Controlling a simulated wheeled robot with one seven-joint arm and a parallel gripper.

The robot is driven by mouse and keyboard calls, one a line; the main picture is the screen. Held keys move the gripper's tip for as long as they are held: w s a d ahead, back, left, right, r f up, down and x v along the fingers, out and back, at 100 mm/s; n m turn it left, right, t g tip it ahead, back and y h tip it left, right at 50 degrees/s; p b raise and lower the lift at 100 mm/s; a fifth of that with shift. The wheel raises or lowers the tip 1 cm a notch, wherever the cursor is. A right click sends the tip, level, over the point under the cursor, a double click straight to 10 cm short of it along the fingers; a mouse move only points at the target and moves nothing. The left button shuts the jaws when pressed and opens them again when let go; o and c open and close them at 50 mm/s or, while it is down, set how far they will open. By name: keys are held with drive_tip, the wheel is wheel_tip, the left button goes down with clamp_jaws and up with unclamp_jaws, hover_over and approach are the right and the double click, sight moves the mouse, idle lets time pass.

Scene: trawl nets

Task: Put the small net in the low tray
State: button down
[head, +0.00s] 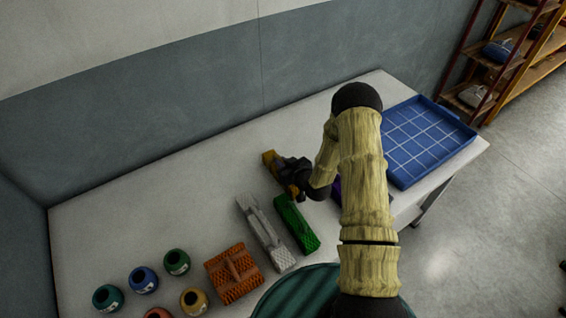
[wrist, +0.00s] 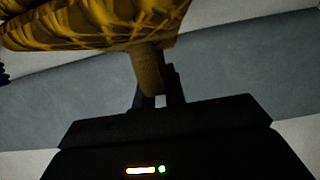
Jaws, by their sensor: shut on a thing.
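My gripper (head: 284,172) is left of my arm in the head view, shut on a yellow net (head: 269,158). Most of the net is hidden behind the gripper there. In the wrist view my gripper (wrist: 156,85) holds the yellow net by a narrow grip piece, with the net's ribbed, meshed body (wrist: 95,25) across the top left. I cannot tell how far it is above the table. The low tray (head: 399,181) is blue with a white grid inside and stands at the right end of the table. It looks empty.
On the table (head: 95,220) lie a green net (head: 297,225), a grey one (head: 265,232) and an orange one (head: 233,272). A purple thing (head: 337,189) is mostly hidden by my arm. Several coloured pots (head: 177,262) stand at the front left. Shelves (head: 500,60) stand beyond the table.

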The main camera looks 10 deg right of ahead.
drive_tip(key=shift+f, duration=0.15)
drive_tip(key=c, duration=1.5)
unclamp_jaws()
drive_tip(key=shift+o, duration=0.2)
drive_tip(key=shift+r, duration=0.25)
drive_tip(key=shift+s+d, duration=0.15)
drive_tip(key=shift+s, duration=0.05)
drive_tip(key=b+v, duration=0.2)
drive_tip(key=v, duration=0.9)
drive_tip(key=shift+s+r, duration=0.25)
drive_tip(key=shift+w, duration=0.1)
